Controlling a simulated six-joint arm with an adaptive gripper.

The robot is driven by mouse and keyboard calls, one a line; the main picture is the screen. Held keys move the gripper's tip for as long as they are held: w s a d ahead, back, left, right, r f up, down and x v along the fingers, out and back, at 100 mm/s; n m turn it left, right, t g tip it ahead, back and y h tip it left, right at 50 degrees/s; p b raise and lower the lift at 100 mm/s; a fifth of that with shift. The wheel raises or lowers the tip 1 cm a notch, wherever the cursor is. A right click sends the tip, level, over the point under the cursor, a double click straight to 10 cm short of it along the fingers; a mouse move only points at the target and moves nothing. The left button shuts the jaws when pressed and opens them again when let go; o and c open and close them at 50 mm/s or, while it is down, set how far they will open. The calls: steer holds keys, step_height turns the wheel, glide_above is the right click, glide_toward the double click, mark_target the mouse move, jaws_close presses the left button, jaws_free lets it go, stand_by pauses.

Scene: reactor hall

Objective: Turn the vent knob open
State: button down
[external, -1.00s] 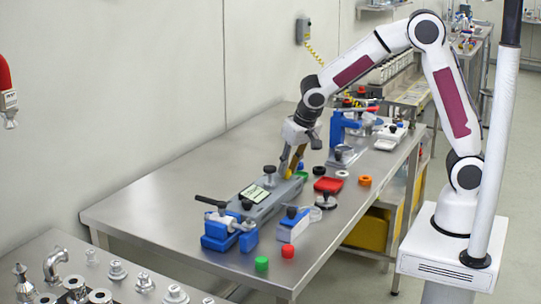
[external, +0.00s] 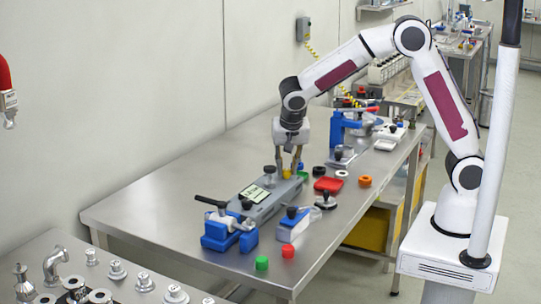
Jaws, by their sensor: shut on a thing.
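A grey unit (external: 262,208) with a small display (external: 255,194) lies on the steel bench. Black knobs stand on it, one (external: 270,173) near its far end and one (external: 246,204) nearer its front. A small yellow knob (external: 287,174) shows at the unit's far end, partly hidden by the fingers. My gripper (external: 287,171) points down and is shut on this yellow knob. I see no label naming the vent knob, and its turn angle is too small to read.
A blue clamp (external: 228,238) with a black handle stands at the front end. A blue stand (external: 337,130) rises behind right. A red tray (external: 328,184), an orange ring (external: 365,181) and green and red caps (external: 288,252) lie nearby. The bench's left side is clear.

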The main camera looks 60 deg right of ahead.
stand_by(0.3)
steer(key=c, duration=1.8)
jaws_free()
steer(key=shift+s+d+n+t+y, duration=0.15)
steer(key=shift+n+t+y, duration=0.35)
steer(key=shift+n, duration=1)
steer(key=shift+d+n+t+y, duration=0.1)
steer(key=shift+n+t+y, duration=0.35)
steer(key=shift+n, duration=1.35)
steer(key=shift+y, duration=0.25)
steer(key=shift+d+n+y, duration=0.15)
steer(key=shift+n+y, duration=0.5)
steer(key=shift+n, duration=1.15)
steer(key=shift+d+n+y, duration=0.15)
steer(key=shift+n+y, duration=0.5)
steer(key=shift+n, duration=1.15)
